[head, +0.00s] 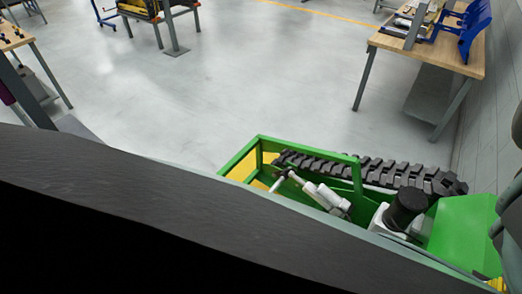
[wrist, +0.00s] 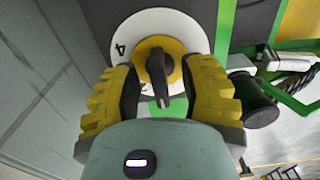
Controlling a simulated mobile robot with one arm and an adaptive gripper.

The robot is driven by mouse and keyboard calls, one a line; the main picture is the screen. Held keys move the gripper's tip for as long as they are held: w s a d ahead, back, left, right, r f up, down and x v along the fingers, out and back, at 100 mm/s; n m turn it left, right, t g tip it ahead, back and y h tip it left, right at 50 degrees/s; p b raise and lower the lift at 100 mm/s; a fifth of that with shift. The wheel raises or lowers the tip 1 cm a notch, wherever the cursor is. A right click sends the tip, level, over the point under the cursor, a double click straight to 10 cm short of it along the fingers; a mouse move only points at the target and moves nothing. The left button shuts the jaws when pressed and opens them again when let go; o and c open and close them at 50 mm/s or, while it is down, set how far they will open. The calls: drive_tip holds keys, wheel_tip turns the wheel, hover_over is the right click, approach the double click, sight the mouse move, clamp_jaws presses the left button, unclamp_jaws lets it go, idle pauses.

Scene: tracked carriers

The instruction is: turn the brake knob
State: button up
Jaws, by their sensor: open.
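The brake knob (wrist: 157,66) shows in the wrist view as a dark round knob with a pointed lever, set in a yellow ring on a white round dial plate (wrist: 150,20). A figure that looks like a 4 is marked on the dial's left. My gripper (wrist: 160,75) is open, with one yellow-padded finger on each side of the knob. Gaps show between the pads and the knob, and the fingers overlap the dial's lower edge. I cannot tell how deep the fingertips reach. The knob and my gripper are not visible in the head view.
The green tracked carrier (head: 470,228) has a black track (head: 380,172) and a black cylinder (head: 405,208), which stands right of my gripper in the wrist view (wrist: 252,100). A wooden workbench (head: 440,50) stands at back right.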

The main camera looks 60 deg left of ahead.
drive_tip(key=shift+f, duration=0.1)
drive_tip(key=shift+o, duration=0.5)
clamp_jaws()
